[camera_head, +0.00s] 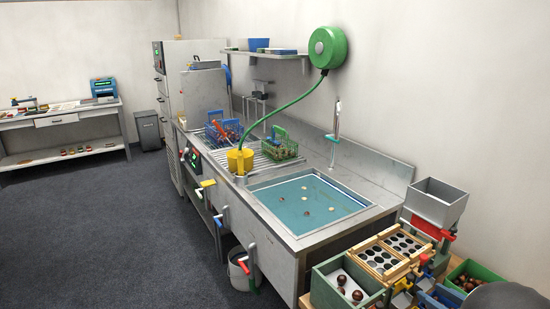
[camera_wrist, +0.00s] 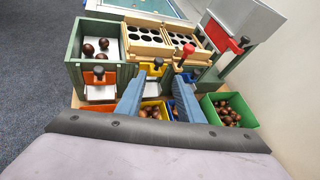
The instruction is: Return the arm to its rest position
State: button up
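My gripper (camera_wrist: 160,84) shows in the wrist view as two blue-grey fingers set apart, with nothing held between them. It points over the chestnut station, with bins below and beyond the fingertips. A green-grey box (camera_wrist: 74,48) holds several chestnuts at the left; it also shows in the head view (camera_head: 322,284). Two wooden trays with round holes (camera_wrist: 150,49) stand beside it. A green bin (camera_wrist: 246,108) of chestnuts lies to the right of the fingers. In the head view the gripper's fingers cannot be made out.
A grey hopper (camera_head: 436,202) with a red handle stands at the back right, near the wall. A sink basin (camera_head: 262,196) of blue water with a few floating pieces lies beyond. A green hose (camera_head: 290,105) hangs from a wall reel. The dark floor (camera_head: 110,230) at left is clear.

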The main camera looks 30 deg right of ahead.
jog(key=s+a+f+n+g+y, duration=0.4)
jog(key=a+f+n, duration=0.35)
jog(key=a, duration=0.35)
jog(key=s+a+f+n+g+y, duration=0.35)
jog(key=a+f+n, duration=0.35)
jog(key=a, duration=0.4)
jog(key=w+a+r+n+g+p, duration=0.1)
jog(key=w+a+r+n, duration=0.3)
jog(key=a+n, duration=0.4)
jog(key=w+a+r+n+g+h+p, duration=0.1)
jog(key=w+a+r+n+p, duration=0.3)
jog(key=a+n, duration=0.4)
jog(key=w+a+r+n+g+h+p, duration=0.1)
jog(key=w+a+r+n+g+p, duration=0.1)
jog(key=w+a+r+n, duration=0.4)
jog(key=w+a+n, duration=0.1)
jog(key=a+n, duration=0.1)
jog(key=a, duration=0.1)
jog(key=shift+w+p, duration=0.2)
jog(key=shift+p, duration=0.15)
jog(key=shift+g+h, duration=0.25)
